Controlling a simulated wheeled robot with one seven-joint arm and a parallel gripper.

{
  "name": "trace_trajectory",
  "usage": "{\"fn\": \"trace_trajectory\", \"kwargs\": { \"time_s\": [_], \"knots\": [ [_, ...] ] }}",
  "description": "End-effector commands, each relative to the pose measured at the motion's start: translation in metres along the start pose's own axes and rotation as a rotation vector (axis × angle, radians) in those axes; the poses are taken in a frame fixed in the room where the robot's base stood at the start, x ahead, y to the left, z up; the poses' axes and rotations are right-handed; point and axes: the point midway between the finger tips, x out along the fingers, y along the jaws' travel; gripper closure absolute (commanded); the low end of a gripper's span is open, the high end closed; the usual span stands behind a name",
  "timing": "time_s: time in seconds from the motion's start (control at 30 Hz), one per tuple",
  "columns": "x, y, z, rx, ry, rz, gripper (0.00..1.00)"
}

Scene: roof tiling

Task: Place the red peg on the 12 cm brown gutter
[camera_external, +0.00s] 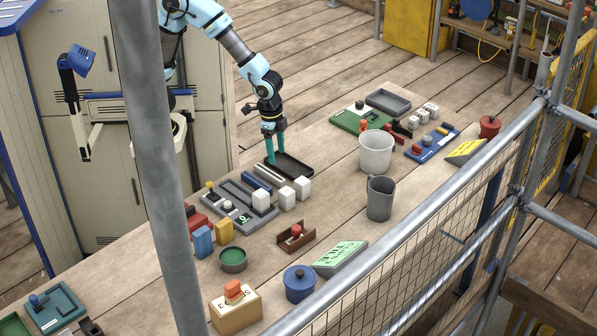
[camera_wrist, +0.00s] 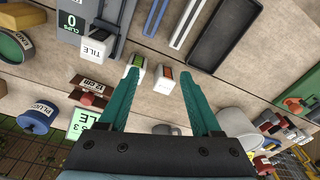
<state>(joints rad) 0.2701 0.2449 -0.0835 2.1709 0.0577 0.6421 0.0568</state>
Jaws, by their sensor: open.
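A short brown gutter (camera_external: 306,240) lies in the middle front of the table, and a small red piece (camera_external: 296,229) that looks like the red peg sits at it. Whether the peg is fixed there or loose I cannot tell. In the wrist view the brown gutter (camera_wrist: 88,100) is at left, beside a "12 CM" label (camera_wrist: 90,84). My gripper (camera_external: 277,158) is open and empty, pointing down by the black tray, well behind the gutter. Its two green fingers (camera_wrist: 159,67) are spread in the wrist view.
Several white blocks (camera_external: 287,198) stand between my gripper and the gutter. A black tray (camera_external: 300,169) is beside my gripper. A grey mug (camera_external: 379,200), white bucket (camera_external: 376,154), blue pot (camera_external: 300,284) and wooden box (camera_external: 237,310) stand around. A metal railing runs along the front.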

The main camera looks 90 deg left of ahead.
Motion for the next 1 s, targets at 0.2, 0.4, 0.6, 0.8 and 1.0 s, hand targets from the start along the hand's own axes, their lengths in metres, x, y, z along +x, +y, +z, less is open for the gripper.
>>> {"fn": "trace_trajectory", "kwargs": {
  "time_s": [0.2, 0.4, 0.6, 0.8, 1.0],
  "knots": [
    [0.005, -0.047, 0.105, -0.274, 0.041, -0.011, 0.35],
    [0.009, -0.053, 0.136, -0.355, 0.053, -0.013, 0.35],
    [0.009, -0.052, 0.136, -0.354, 0.053, -0.013, 0.35],
    [0.009, -0.052, 0.135, -0.353, 0.052, -0.013, 0.35],
    [0.009, -0.052, 0.135, -0.353, 0.052, -0.013, 0.35]
  ]
}}
